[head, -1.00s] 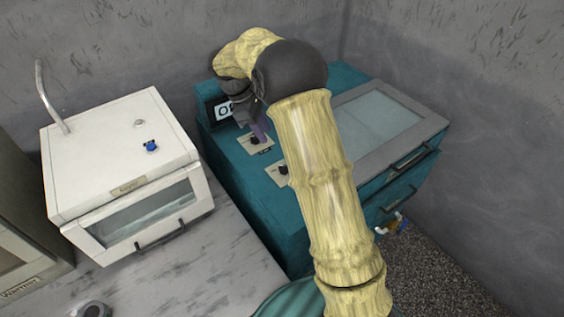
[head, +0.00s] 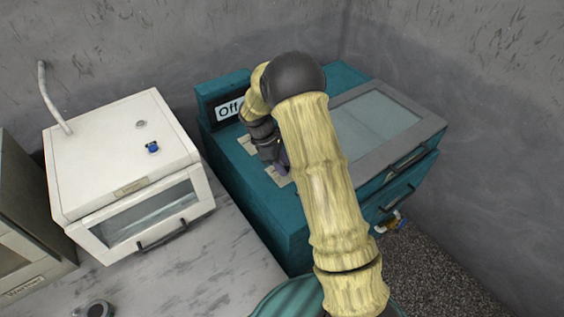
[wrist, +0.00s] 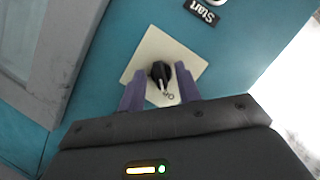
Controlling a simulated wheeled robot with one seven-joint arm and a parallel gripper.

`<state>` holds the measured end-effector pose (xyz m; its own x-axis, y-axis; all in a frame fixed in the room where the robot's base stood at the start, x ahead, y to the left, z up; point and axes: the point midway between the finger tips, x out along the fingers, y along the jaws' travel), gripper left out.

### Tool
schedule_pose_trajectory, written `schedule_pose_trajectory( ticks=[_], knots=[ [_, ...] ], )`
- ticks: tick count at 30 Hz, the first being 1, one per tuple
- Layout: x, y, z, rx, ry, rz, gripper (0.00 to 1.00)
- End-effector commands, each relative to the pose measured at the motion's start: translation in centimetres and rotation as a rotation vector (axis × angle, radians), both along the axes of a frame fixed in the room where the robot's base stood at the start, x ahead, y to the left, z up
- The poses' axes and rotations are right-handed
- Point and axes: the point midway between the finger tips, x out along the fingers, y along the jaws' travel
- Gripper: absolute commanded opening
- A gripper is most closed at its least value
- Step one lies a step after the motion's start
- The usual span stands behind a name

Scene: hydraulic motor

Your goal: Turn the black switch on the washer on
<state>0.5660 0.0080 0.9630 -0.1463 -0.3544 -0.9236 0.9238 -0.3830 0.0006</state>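The teal washer (head: 235,165) stands at the back right in the head view. Its small display (head: 229,110) reads "Off". In the wrist view, the black switch (wrist: 160,72) sits on a square cream plate (wrist: 147,52) on the teal panel (wrist: 235,50). A light pointer line shows on the switch, beside small lettering too small to read surely. My gripper (wrist: 159,78) is open, with its two purple fingers on either side of the switch; whether they touch it I cannot tell. In the head view my gripper (head: 282,160) is over the washer's front control plate, and the switch is hidden.
A "Start" label (wrist: 201,12) is close by on the panel. A white appliance (head: 115,150) with a blue knob (head: 152,147) and a bent pipe stands at the left on a marble counter (head: 205,265). The washer's grey-framed lid (head: 385,125) is to the right of my arm.

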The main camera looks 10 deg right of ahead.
Motion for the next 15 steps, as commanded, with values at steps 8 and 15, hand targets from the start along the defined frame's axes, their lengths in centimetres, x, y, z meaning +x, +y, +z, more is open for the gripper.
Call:
schedule_pose_trajectory(
  ticks=[8,15],
  knots=[
    [0.01,0.00,0.01,0.000,0.000,0.000,0.14],
    [0.02,0.02,0.03,0.000,0.000,0.000,0.00]
  ],
)
